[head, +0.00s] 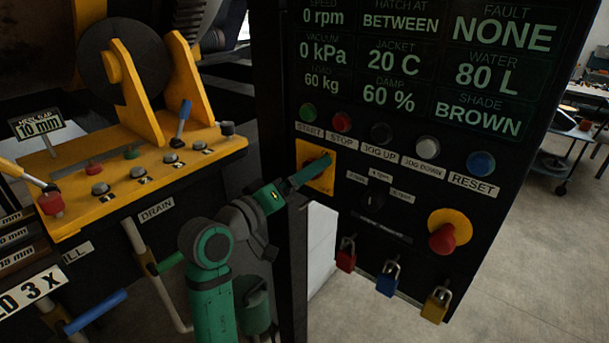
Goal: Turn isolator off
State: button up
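The isolator appears to be the switch on the yellow square plate (327,181) at the left edge of the dark control panel, below the START and STOP labels. My gripper (318,167) reaches in from the lower left, and its green fingers lie across this plate. The fingers hide the switch's handle, so I cannot tell which way it points. I also cannot tell whether the fingers touch or hold it.
Push buttons and a small black selector (372,200) sit close by on the panel. A red emergency stop (447,234) is to the right. Red (346,254), blue (388,279) and yellow padlocks (436,304) hang along the bottom. A yellow lever console (150,170) stands left.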

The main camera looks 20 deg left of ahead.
jog(key=shift+w+d, duration=0.15)
jog(key=shift+w, duration=0.2)
jog(key=shift+c, duration=0.4)
jog(key=shift+w, duration=0.1)
jog(key=c, duration=1)
jog(key=shift+o, duration=0.2)
